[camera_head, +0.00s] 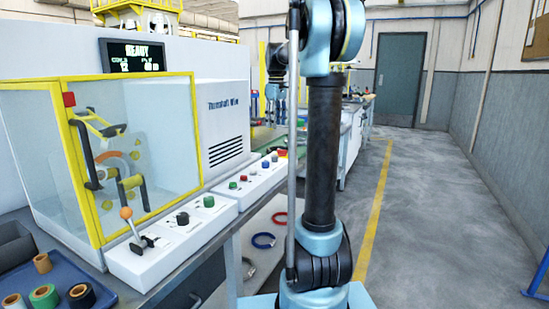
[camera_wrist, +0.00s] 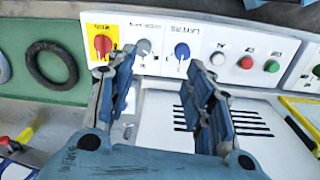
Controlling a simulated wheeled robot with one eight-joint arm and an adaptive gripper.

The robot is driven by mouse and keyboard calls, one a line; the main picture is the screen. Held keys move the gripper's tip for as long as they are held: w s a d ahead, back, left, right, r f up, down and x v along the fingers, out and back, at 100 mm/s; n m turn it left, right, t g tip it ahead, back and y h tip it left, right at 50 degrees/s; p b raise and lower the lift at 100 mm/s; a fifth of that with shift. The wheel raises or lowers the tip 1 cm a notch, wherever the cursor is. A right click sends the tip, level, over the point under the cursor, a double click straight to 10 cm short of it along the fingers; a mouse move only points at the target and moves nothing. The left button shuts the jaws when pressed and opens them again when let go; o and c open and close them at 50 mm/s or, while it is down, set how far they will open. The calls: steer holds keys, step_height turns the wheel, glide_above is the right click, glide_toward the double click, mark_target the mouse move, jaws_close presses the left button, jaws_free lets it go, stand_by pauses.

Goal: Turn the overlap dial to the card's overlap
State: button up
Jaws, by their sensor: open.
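The overlap dial (camera_wrist: 143,47), a small grey knob, sits on the white control panel in the wrist view, where the lettering is upside down. A blue layers knob (camera_wrist: 182,51) is to its right and a red knob on a yellow plate (camera_wrist: 102,45) to its left. My gripper (camera_wrist: 162,64) is open, with nothing seen between its fingers. The left fingertip is close below the overlap dial and the right one is below and right of the layers knob; contact cannot be told. The dial's setting is too small to read. I cannot make out the card.
White, red (camera_wrist: 246,62) and green (camera_wrist: 271,66) buttons continue to the right. A black ring (camera_wrist: 51,63) lies on green at left.

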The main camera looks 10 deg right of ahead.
steer(key=n, duration=0.1)
glide_above(275, 156)
step_height(275, 156, down, 17)
steer(key=shift+w+r, duration=0.1)
steer(key=shift+w, duration=0.05)
stand_by(0.5)
steer(key=c, duration=1.1)
